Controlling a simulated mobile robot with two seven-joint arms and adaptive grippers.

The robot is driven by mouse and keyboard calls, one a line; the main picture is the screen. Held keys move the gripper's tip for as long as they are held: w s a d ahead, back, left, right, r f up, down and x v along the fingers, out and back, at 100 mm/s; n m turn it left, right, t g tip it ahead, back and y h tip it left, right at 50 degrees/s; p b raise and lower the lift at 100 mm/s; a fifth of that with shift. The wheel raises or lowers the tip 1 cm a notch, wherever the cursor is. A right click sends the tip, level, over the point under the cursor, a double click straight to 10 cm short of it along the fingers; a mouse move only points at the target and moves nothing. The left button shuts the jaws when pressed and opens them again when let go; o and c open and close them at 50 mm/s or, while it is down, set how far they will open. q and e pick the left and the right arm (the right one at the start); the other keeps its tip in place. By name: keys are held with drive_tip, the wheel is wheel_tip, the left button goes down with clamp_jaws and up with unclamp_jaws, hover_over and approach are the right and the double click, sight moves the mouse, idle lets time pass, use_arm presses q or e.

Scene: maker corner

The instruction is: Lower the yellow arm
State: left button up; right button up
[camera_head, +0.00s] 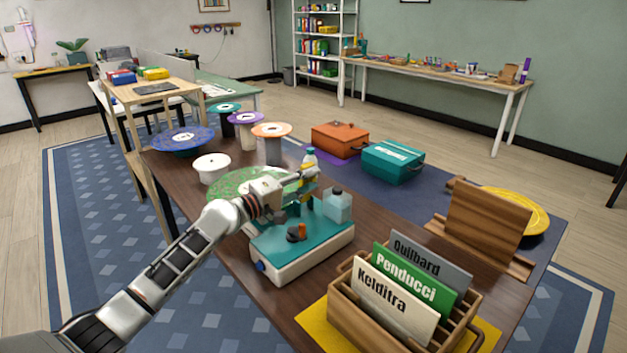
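A machine with a teal top and white base (300,250) stands on the dark wooden table. A small yellow arm (306,185) shows at its upper back, raised above the teal top. My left gripper (280,208) reaches in from the left over the machine, just left of and close to the yellow arm. Its fingers are small and dark against the machine, so I cannot tell whether they touch the arm or how far they are apart. My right gripper is out of view.
A clear blue bottle (337,206) stands at the machine's back right. A wooden rack with name cards (375,325) is at the front right. Spools (211,168) and a green patterned disc (236,184) lie behind left. Orange (340,138) and teal (392,162) boxes stand further back.

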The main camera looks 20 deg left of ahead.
use_arm(q)
drive_tip(key=shift+w+d, duration=0.4)
drive_tip(key=shift+w, duration=0.25)
clamp_jaws()
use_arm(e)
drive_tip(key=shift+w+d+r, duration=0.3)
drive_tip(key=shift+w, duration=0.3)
